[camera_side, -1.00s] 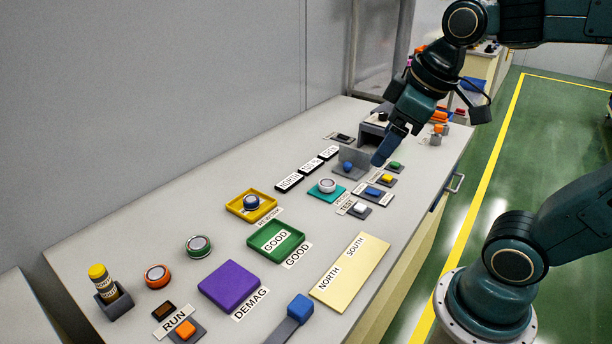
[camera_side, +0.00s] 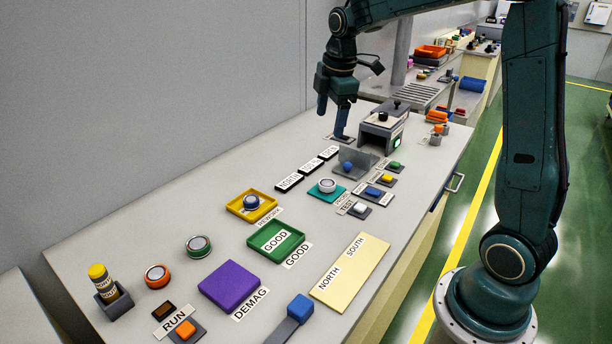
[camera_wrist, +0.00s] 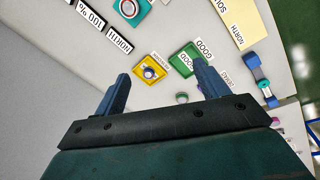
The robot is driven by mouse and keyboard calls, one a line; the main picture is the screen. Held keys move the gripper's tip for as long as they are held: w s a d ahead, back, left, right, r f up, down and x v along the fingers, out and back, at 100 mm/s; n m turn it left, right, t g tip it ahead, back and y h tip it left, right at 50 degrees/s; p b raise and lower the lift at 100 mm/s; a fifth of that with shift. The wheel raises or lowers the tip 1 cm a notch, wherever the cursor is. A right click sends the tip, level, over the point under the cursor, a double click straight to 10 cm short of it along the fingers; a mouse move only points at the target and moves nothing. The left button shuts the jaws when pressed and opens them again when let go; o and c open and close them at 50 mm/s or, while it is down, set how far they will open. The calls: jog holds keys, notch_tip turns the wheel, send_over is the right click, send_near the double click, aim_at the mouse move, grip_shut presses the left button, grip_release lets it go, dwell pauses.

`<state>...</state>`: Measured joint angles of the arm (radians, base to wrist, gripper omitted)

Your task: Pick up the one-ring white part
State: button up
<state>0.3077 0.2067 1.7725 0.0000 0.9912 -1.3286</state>
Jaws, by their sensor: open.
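A round white part (camera_side: 327,184) with a grey top sits on a teal pad (camera_side: 342,193) near the middle of the bench. It also shows at the top edge of the wrist view (camera_wrist: 128,8), partly cut off. Its ring count is too small to tell. My gripper (camera_side: 331,118) is open and empty, raised over the far part of the bench, well behind the white part. In the wrist view, its two blue fingers (camera_wrist: 162,72) stand wide apart with nothing held between them.
A yellow tray (camera_side: 233,208) holds a blue round part (camera_side: 251,201). An empty-looking green GOOD tray (camera_side: 255,243), an orange round part (camera_side: 157,275) and a green one (camera_side: 198,245) stand nearer. A grey bracket (camera_side: 360,160) and a grey machine (camera_side: 385,126) stand beyond the teal pad.

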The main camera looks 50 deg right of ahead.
jog(key=w+d+f+n+g, duration=0.2)
jog(key=w+d+f+n, duration=0.4)
jog(key=d+f, duration=0.5)
notch_tip(320, 180, down, 3)
jog(key=shift+w+d+r+y, duration=0.2)
jog(key=shift+w+d+y, duration=0.15)
jog(key=shift+w, duration=0.25)
send_over(327, 183)
jog(key=shift+f, duration=4.3)
jog(key=shift+f, duration=0.1)
jog(key=shift+d+f, duration=0.1)
jog(key=shift+f, duration=2.35)
